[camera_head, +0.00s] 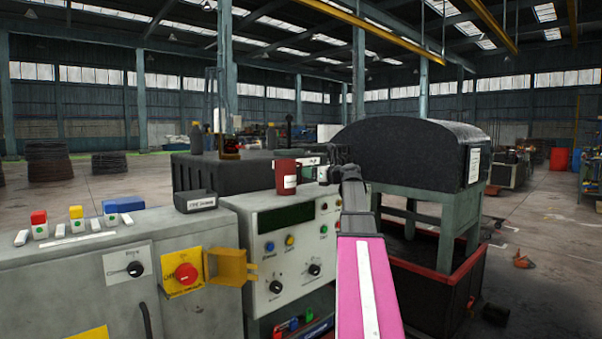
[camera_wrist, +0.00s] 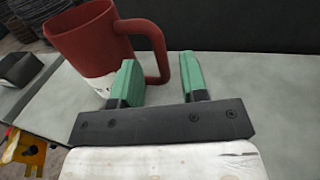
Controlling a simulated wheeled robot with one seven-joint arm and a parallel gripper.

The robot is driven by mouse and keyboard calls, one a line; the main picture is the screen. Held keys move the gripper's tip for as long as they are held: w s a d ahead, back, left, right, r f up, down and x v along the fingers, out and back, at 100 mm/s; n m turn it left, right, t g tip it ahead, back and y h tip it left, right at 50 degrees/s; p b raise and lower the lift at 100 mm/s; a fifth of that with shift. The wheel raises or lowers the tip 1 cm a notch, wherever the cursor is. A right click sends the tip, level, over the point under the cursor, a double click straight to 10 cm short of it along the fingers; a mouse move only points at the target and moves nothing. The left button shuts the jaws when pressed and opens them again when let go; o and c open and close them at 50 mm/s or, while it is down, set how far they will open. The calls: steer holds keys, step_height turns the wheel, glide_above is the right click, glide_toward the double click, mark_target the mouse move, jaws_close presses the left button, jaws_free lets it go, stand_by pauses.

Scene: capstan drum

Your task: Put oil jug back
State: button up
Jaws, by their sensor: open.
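The red oil jug (camera_head: 287,173) stands upright on top of the grey control cabinet, left of the end of my arm. It has a pale label, and its handle points to the right. In the wrist view the jug (camera_wrist: 92,42) fills the upper left, with its lower part partly hidden by a finger. My gripper (camera_wrist: 158,60) is open, with green finger pads apart. The handle's loop shows between the two fingers in the picture. I cannot tell whether the fingers are around it or just short of it. Nothing is held.
A small dark labelled tray (camera_head: 195,203) sits on the cabinet to the left. A yellow bracket (camera_head: 232,267) juts out by a red knob (camera_head: 186,274). A large black-covered machine (camera_head: 420,152) stands at the right. The cabinet top right of the jug looks clear in the wrist view.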

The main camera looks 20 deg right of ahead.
steer(key=shift+v, duration=3.15)
